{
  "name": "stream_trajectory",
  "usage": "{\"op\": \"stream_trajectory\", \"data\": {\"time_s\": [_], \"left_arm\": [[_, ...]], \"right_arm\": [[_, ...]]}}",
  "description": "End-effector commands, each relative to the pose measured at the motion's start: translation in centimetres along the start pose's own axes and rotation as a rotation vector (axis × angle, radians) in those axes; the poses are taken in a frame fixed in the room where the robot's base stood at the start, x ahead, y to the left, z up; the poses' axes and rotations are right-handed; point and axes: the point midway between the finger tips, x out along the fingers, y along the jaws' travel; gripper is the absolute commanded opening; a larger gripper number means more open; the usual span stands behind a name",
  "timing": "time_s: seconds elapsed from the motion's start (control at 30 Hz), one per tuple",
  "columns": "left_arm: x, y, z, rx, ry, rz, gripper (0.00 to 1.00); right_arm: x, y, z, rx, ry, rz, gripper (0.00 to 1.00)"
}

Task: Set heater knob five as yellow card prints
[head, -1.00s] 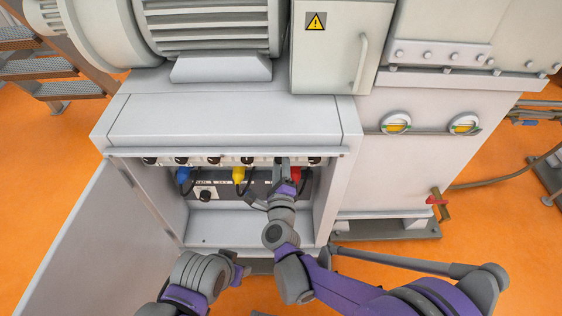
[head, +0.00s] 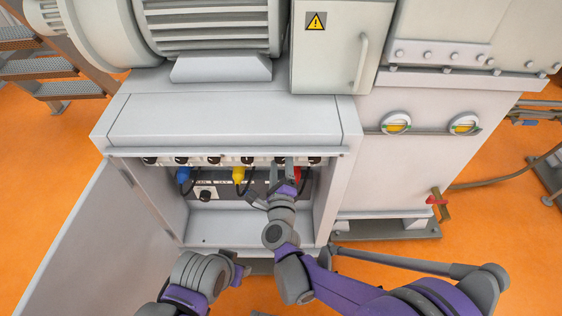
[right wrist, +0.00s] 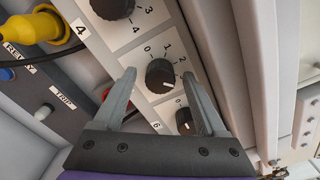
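In the right wrist view, a black round heater knob (right wrist: 160,76) sits on a white plate with printed 0, 1 and 2, between plates marked 4 and 6. Its white mark points to the lower right. My right gripper (right wrist: 160,80) is open, one finger on each side of this knob; I cannot tell whether they touch it. The fingers hide part of the scale and its plate number. In the head view my right gripper (head: 283,165) is at the right part of the knob row. My left gripper (head: 238,272) is low before the cabinet. No yellow card shows.
Neighbouring knobs sit above (right wrist: 112,8) and below (right wrist: 185,121) in the right wrist view. Blue (head: 183,175), yellow (head: 238,174) and red plugs hang under the row. The cabinet door (head: 95,240) stands open at left; a lip (head: 225,152) overhangs the knobs.

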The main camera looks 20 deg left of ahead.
Motion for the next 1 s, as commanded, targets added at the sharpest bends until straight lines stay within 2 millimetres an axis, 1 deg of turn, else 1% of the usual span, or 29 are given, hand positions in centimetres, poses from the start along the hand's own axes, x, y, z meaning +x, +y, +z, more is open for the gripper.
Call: {"op": "stream_trajectory", "data": {"time_s": [0.17, 0.27, 0.37, 0.6, 0.7, 0.83, 1.0], "left_arm": [[0.0, 0.0, 0.0, 0.000, 0.000, 0.000, 0.50], [-0.2, 0.0, 0.0, 0.000, 0.000, 0.000, 0.50], [-0.4, 0.0, -0.1, 0.000, 0.001, 0.000, 0.50], [-0.9, 0.0, -0.2, 0.000, 0.003, 0.000, 0.50], [-1.0, 0.0, -0.2, 0.000, 0.003, 0.000, 0.50], [-1.1, 0.0, -0.3, 0.000, 0.003, 0.000, 0.50], [-1.1, 0.0, -0.3, 0.000, 0.003, 0.000, 0.50]], "right_arm": [[-0.2, 0.0, 0.0, 0.000, 0.000, 0.000, 0.74], [-1.1, 0.0, 0.1, 0.000, -0.001, 0.000, 0.74], [-2.8, -0.1, 0.1, 0.001, -0.002, 0.000, 0.74], [-7.7, -0.1, 0.1, 0.001, -0.002, 0.001, 0.74], [-9.2, 0.0, 0.1, 0.001, -0.002, 0.001, 0.74], [-10.4, 0.0, 0.0, 0.000, -0.001, 0.000, 0.74], [-10.9, 0.0, 0.0, 0.000, 0.000, 0.000, 0.74]]}}
